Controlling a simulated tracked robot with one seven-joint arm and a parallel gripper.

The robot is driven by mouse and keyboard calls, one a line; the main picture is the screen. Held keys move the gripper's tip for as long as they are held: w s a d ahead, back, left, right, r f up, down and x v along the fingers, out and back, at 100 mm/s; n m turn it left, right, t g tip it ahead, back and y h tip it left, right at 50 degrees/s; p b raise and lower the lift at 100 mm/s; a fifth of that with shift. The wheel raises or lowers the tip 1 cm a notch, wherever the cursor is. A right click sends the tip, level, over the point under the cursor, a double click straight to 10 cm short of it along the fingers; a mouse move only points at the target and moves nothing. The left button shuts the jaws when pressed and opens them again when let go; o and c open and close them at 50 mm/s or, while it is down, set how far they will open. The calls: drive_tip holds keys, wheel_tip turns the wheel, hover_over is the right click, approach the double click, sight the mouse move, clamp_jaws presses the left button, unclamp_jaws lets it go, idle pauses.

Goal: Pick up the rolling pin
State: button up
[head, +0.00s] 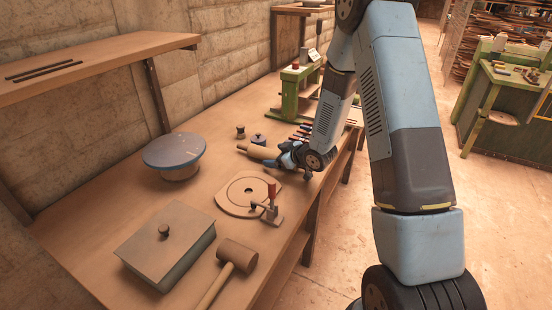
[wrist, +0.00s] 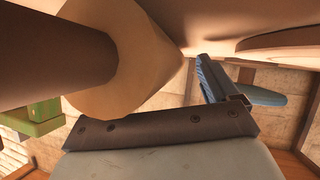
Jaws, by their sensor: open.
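The wooden rolling pin (head: 262,152) lies on the bench in the head view, its handle end toward the left. My gripper (head: 290,158) is right at its right part and hides that end. In the wrist view the rolling pin (wrist: 120,58) looms very close at upper left, with a pale rounded end and a darker brown part beside it. A dark finger plate with screws (wrist: 160,128) runs just below the pin, and a blue finger part shows at right. The jaws are open; whether they touch the pin cannot be told.
Near the pin stand small knobbed items (head: 240,131) and a round board (head: 245,194) with a red-handled clamp (head: 271,205). A grey turntable (head: 174,150), a lidded box (head: 168,250) and a mallet (head: 238,256) are nearer. A green press (head: 297,88) stands behind.

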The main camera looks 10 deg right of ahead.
drive_tip(key=shift+c, duration=0.4)
drive_tip(key=c, duration=1.4)
